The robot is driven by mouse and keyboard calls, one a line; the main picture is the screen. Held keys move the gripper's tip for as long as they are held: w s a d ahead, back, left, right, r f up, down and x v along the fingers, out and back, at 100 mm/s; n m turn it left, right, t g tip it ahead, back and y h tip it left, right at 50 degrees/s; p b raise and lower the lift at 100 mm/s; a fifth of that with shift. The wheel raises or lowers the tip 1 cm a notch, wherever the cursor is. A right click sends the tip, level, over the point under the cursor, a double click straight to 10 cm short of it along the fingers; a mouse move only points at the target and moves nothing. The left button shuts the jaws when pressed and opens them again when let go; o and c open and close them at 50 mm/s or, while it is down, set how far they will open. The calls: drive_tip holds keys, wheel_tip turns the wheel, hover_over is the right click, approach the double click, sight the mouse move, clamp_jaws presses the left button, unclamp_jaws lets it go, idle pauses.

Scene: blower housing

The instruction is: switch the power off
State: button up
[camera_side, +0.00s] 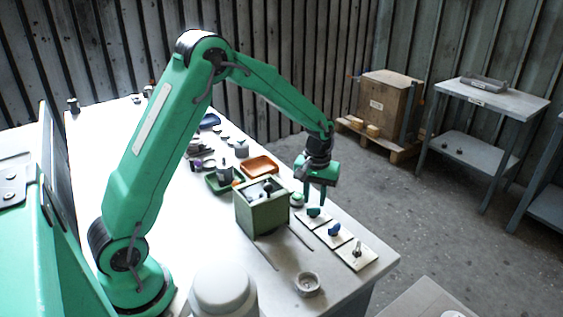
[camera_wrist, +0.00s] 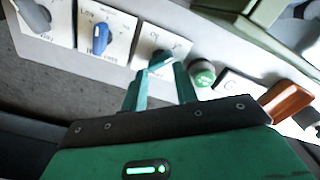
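Several cream plates with controls lie along the bench edge. In the side view, the nearest plate carries a metal toggle lever (camera_side: 357,248), the middle one a blue knob (camera_side: 334,230), and the far one a teal knob (camera_side: 315,212). A round green button (camera_side: 297,199) sits beyond them. My gripper (camera_side: 315,197) points down, just above the teal knob. In the wrist view, my gripper (camera_wrist: 162,78) has its two fingers apart, with the teal knob (camera_wrist: 159,64) showing between and beyond the tips. Contact cannot be told. The blue knob (camera_wrist: 100,38) and green button (camera_wrist: 202,73) stand either side. Which control is power is unclear.
A green box housing (camera_side: 262,214) stands left of the plates. An orange tray (camera_side: 261,166) and a dark green tray (camera_side: 217,184) lie behind it. A small grey cup (camera_side: 307,284) stands near the front edge.

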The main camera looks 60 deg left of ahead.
sight(314, 207)
drive_tip(key=shift+f, duration=1.35)
drive_tip(key=m, duration=0.3)
drive_tip(key=shift+s, duration=0.1)
drive_tip(key=m, duration=0.4)
drive_tip(key=shift+m, duration=0.3)
drive_tip(key=m, duration=0.3)
drive_tip(key=shift+s+m, duration=0.1)
drive_tip(key=shift+m, duration=0.3)
drive_tip(key=m, duration=0.2)
drive_tip(key=shift+r+m, duration=0.1)
drive_tip(key=shift+m, duration=0.3)
drive_tip(key=shift+w+f, duration=0.2)
drive_tip(key=shift+f, duration=0.45)
